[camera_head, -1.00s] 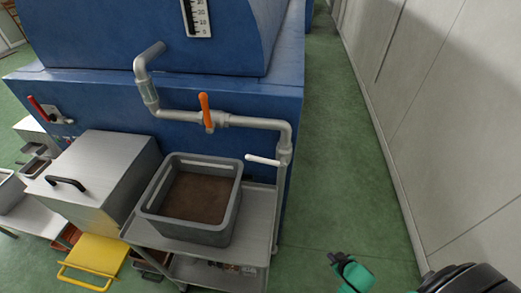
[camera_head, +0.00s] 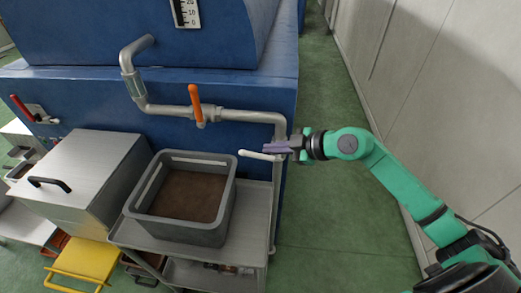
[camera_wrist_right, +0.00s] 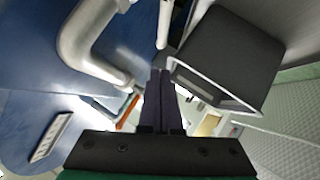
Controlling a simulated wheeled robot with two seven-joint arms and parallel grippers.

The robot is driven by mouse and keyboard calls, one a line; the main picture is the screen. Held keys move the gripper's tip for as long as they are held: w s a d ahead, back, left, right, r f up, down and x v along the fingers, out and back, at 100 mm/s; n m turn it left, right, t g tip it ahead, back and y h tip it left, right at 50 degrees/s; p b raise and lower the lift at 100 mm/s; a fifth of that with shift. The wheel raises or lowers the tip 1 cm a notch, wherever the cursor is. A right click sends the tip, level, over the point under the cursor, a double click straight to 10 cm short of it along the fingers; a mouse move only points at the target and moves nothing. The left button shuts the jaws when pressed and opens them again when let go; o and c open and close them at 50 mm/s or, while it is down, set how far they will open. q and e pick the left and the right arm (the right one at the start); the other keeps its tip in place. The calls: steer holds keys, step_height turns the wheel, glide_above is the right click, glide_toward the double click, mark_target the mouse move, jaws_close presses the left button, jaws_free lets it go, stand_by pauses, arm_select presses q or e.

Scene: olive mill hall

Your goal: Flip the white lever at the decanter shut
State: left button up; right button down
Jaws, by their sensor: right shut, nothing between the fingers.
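The white lever (camera_head: 257,155) sits on the vertical end of the grey pipe (camera_head: 250,116) at the blue decanter (camera_head: 80,95). It points left, roughly level, toward the crate. My right gripper (camera_head: 268,148) is shut and empty, its fingers close to the lever near its pipe end. I cannot tell whether they touch. In the right wrist view the shut fingers (camera_wrist_right: 161,78) point toward the white lever (camera_wrist_right: 163,25). An orange lever (camera_head: 196,105) stands upright on the horizontal pipe. My left gripper is not in view.
A grey crate (camera_head: 228,205) with brown content stands on a metal cart (camera_head: 255,215) below the pipe. A steel box (camera_head: 85,165) with a black handle and a yellow step stool (camera_head: 75,265) are at left. A red lever (camera_head: 20,106) is far left. Green floor at right is clear up to the wall.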

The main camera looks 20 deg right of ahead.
mark_target(252, 156)
steer(key=w+f, duration=0.1)
steer(key=w+a+f, duration=0.1)
steer(key=f, duration=0.1)
steer(key=w+a+f, duration=0.1)
steer(key=w, duration=0.1)
steer(key=shift+f+p, duration=0.2)
steer(key=shift+p, duration=0.1)
steer(key=shift+w+f, duration=0.2)
steer(key=shift+f, duration=0.3)
steer(key=shift+r+p, duration=0.15)
steer(key=shift+p, duration=0.2)
steer(key=p, duration=0.4)
steer(key=shift+w+a+f+h, duration=0.1)
steer(key=shift+w+f+h, duration=0.1)
steer(key=shift+f+h, duration=0.2)
steer(key=shift+f, duration=0.3)
steer(key=shift+s+f, duration=0.1)
steer(key=shift+f, duration=0.2)
